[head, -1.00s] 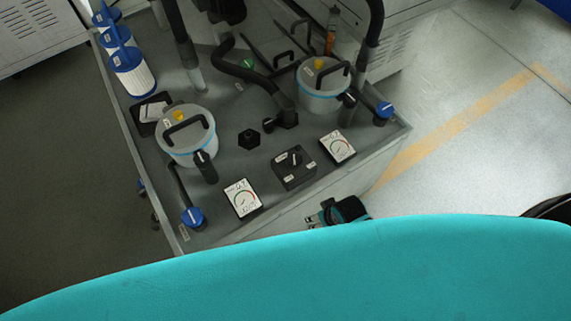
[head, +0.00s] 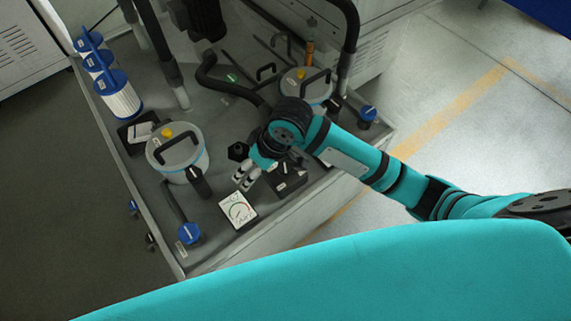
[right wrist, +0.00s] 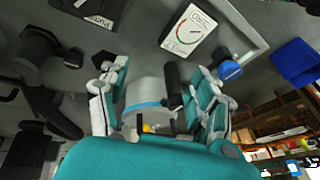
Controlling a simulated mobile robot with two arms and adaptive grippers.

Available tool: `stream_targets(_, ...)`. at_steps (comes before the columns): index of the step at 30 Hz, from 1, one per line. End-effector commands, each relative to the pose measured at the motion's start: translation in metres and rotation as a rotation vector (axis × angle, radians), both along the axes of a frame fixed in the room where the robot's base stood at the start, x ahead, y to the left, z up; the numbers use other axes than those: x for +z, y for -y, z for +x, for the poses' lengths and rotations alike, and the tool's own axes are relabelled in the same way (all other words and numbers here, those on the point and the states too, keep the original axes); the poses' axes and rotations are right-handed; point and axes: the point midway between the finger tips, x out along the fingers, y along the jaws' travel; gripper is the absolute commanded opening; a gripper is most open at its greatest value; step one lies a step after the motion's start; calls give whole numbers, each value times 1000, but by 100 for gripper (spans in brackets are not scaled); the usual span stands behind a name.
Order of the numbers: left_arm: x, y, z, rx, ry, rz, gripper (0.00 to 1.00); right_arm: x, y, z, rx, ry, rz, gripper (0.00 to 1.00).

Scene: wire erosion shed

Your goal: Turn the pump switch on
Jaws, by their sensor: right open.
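The pump switch (head: 287,182), a black box with a rotary knob, stands on the grey bench between two gauges and is partly covered by my right arm. Its knob position is hard to make out. In the right wrist view the black box (right wrist: 98,9) shows at the top edge, with an upside-down label that seems to read PUMP. My right gripper (head: 245,176) is open and empty, above the bench just left of the switch. In the right wrist view its two fingers stand apart (right wrist: 160,76), not touching the switch. My left gripper is not in view.
A white gauge (head: 239,210) lies close below my right fingertips. A lidded canister (head: 183,158) with a black handle stands to their left. Another canister (head: 306,82), black hoses and blue valve knobs (head: 189,233) surround the area. The bench has a raised rim.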

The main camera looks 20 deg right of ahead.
Motion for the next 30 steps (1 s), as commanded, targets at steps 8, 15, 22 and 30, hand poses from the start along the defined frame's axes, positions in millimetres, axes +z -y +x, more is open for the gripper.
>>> stream_targets(8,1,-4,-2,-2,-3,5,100,63,52,25,57,-104,-250,65)
stream_targets(15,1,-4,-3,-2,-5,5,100,88,85,29,16,-165,-357,65)
stream_targets(22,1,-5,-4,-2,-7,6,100,69,87,28,12,-175,-363,65)
stream_targets(30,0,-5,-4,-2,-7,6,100,11,87,28,13,-174,-362,65)
